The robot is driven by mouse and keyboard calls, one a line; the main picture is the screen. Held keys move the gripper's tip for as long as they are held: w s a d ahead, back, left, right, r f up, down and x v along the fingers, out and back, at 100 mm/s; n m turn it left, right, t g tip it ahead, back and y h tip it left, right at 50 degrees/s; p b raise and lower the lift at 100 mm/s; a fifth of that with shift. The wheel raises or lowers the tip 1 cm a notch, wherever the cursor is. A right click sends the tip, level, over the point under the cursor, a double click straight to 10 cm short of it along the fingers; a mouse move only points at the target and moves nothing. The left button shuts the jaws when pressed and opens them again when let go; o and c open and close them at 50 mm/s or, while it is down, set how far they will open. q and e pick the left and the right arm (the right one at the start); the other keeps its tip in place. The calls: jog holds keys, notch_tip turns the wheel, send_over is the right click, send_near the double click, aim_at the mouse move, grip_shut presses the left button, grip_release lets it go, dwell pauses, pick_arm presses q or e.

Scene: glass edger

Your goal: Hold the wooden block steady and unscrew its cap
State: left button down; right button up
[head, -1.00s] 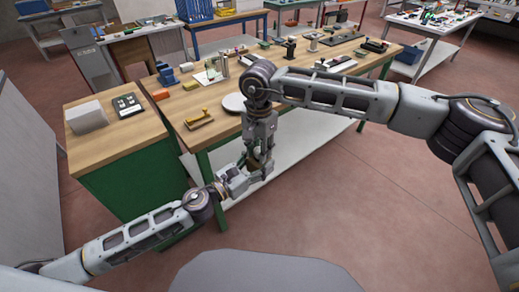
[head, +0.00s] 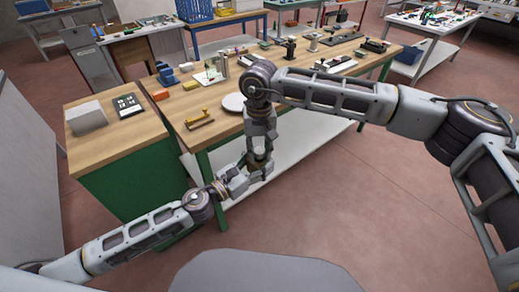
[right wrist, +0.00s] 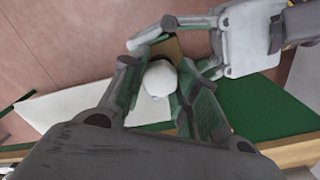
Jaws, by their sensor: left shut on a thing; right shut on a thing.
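The wooden block (right wrist: 172,48) shows as a small tan patch in the right wrist view, mostly hidden by the grippers. Its round white cap (right wrist: 159,78) faces the right wrist camera. My left gripper (head: 250,174) is shut on the block and comes in from the upper right in the right wrist view (right wrist: 188,47). My right gripper (head: 260,158) reaches down from above, its fingers shut around the cap. In the head view the block and cap are almost wholly hidden between the two grippers. I cannot tell whether the cap is still seated on the block.
The grippers meet in front of the wooden-topped workbench (head: 225,125), above its white lower shelf (head: 310,135). A white disc (head: 233,102) and a yellow-handled tool (head: 201,118) lie near its front edge. A green cabinet (head: 125,185) stands at left. The floor at right is clear.

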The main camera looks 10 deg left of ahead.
jog(key=n, duration=0.4)
jog(key=shift+w, duration=0.1)
jog(key=n, duration=0.4)
dwell(0.3)
jog(key=o, duration=1.1)
jog(key=shift+r, duration=0.15)
jog(key=shift+r, duration=2.1)
jog(key=shift+f, duration=0.1)
